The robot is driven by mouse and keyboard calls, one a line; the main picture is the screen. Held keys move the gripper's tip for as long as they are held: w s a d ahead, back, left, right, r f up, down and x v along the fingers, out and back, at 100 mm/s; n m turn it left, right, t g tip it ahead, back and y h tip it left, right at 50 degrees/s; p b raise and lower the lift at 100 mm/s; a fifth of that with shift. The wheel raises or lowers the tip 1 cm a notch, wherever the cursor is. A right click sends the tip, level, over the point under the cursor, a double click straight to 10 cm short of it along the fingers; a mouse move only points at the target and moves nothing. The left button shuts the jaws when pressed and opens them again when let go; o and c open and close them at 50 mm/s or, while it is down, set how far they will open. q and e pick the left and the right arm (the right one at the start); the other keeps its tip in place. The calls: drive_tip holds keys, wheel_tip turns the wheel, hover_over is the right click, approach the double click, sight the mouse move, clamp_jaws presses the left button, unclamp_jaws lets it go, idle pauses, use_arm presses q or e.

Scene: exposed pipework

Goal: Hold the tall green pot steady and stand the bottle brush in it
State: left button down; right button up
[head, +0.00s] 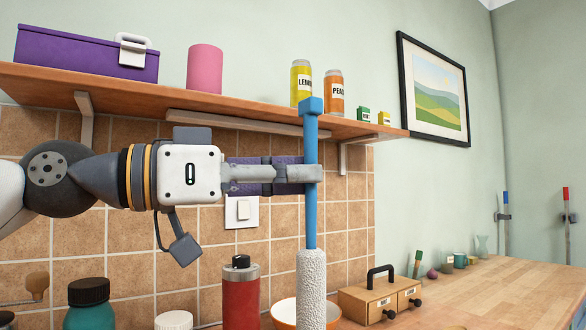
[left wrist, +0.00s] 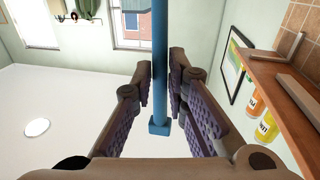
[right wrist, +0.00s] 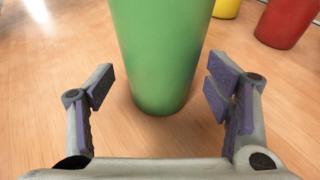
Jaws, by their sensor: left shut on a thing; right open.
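The bottle brush (head: 311,215) has a blue handle with a block-shaped top end and a white bristled head. It hangs upright in the head view with its bristles downward; the lower end is cut off by the frame. My left gripper (head: 312,173) is shut on the blue handle, which also shows between the fingers in the left wrist view (left wrist: 160,60). The tall green pot (right wrist: 162,50) stands on a wooden surface in the right wrist view; its top is out of frame. My right gripper (right wrist: 159,88) is open, its fingers either side of the pot's lower part, with gaps showing.
A red flask (head: 241,295), an orange-rimmed bowl (head: 284,313) and a drawer box (head: 380,298) stand below. Yellow (right wrist: 227,8) and red (right wrist: 287,20) pots stand behind the green pot.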

drive_tip(key=shift+a+f, duration=0.15)
drive_tip(key=shift+a, duration=0.25)
drive_tip(key=shift+c, duration=0.8)
drive_tip(key=c, duration=0.9)
idle(0.8)
